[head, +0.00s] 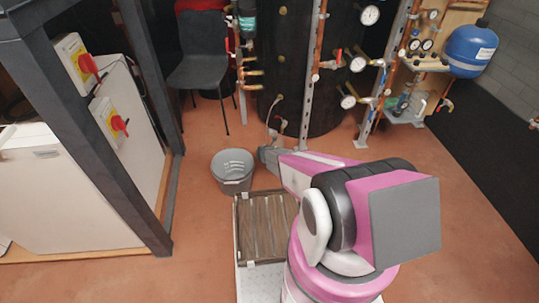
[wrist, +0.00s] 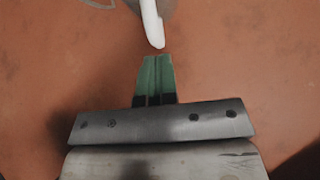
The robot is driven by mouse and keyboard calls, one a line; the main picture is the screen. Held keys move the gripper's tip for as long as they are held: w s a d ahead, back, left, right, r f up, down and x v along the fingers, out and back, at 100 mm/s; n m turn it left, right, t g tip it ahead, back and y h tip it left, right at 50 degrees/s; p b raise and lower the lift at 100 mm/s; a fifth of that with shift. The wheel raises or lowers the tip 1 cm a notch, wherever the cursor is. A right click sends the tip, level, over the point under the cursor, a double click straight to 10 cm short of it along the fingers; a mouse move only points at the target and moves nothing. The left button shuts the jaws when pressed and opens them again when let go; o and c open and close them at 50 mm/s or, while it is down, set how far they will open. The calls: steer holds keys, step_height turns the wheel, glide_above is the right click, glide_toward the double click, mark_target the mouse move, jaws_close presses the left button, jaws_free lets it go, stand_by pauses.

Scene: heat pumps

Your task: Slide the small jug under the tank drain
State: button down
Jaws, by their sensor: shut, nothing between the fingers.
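My gripper (wrist: 155,70) has green fingertips that are shut together with nothing between them. It is low over the floor, and in the head view its dark end (head: 267,155) is between the grey bucket and the tank's foot. In the wrist view a pale handle-like piece (wrist: 152,24) is just beyond the fingertips, with a grey shape behind it cut by the top edge. It may be the small jug's handle, but I cannot be sure. I cannot make out the jug in the head view. The dark tank (head: 300,85) stands behind, with a drain valve (head: 279,126) low at its front.
A grey bucket (head: 232,183) stands on the floor left of my gripper. A slatted crate (head: 243,230) is in front of it. A chair (head: 203,70) is behind. Pipe posts (head: 307,100) flank the tank. Floor to the right (head: 450,220) is clear.

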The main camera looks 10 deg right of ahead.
mark_target(276, 147)
steer(key=shift+x, duration=1)
steer(key=w+d, duration=0.1)
steer(key=w, duration=0.1)
steer(key=w+d, duration=0.1)
steer(key=w, duration=0.1)
steer(key=w+d, duration=0.1)
steer(key=w, duration=0.1)
steer(key=shift+w+d, duration=0.15)
steer(key=shift+d, duration=0.2)
steer(key=shift+r, duration=0.1)
